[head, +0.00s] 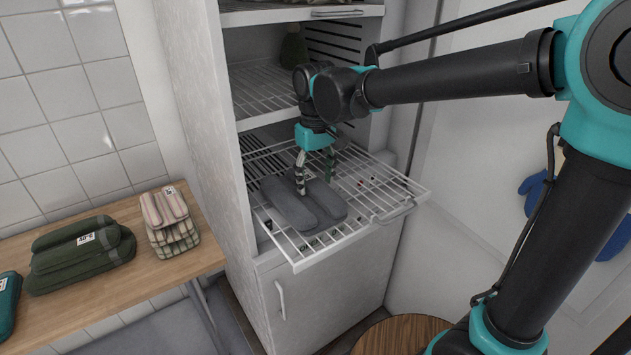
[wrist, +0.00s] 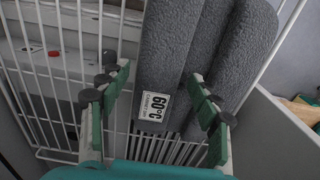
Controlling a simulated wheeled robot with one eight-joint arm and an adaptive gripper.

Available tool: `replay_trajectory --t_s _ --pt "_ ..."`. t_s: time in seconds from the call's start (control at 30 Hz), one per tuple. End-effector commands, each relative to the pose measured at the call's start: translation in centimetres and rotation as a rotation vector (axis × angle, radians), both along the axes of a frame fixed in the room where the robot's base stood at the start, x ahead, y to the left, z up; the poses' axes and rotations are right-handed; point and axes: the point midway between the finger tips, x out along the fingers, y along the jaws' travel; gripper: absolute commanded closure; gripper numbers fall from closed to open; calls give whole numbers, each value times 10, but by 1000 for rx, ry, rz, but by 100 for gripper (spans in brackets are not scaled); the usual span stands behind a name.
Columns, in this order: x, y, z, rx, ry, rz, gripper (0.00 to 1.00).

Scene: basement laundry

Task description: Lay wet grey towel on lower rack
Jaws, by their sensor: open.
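The grey towel (head: 287,208) lies folded in thick rolls on the lower wire rack (head: 350,240), which is pulled out of the white cabinet. In the wrist view the towel (wrist: 168,45) shows a white label (wrist: 152,108) reading 60°C. My gripper (head: 315,180) points down over the towel with its fingers apart. In the wrist view my gripper (wrist: 158,75) has one finger left of the towel and the other over its right part. I see no grip on it; whether the fingers touch it, I cannot tell.
Another wire rack (head: 262,92) sits inside the cabinet above. On the wooden table (head: 130,290) at left are folded green towels (head: 80,255) and a striped towel (head: 170,220). A round wooden top (head: 400,335) stands in front, and blue gloves (head: 533,190) hang at right.

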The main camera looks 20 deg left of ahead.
Motion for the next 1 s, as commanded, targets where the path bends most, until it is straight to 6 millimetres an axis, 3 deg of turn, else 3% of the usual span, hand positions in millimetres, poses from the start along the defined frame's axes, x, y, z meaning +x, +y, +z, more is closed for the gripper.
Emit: replay_trajectory --t_s 0.53,0.7,1.0 --pt "0 0 98 0 0 0 37" --pt "0 0 113 0 0 0 37" --pt "0 0 116 0 0 0 37"
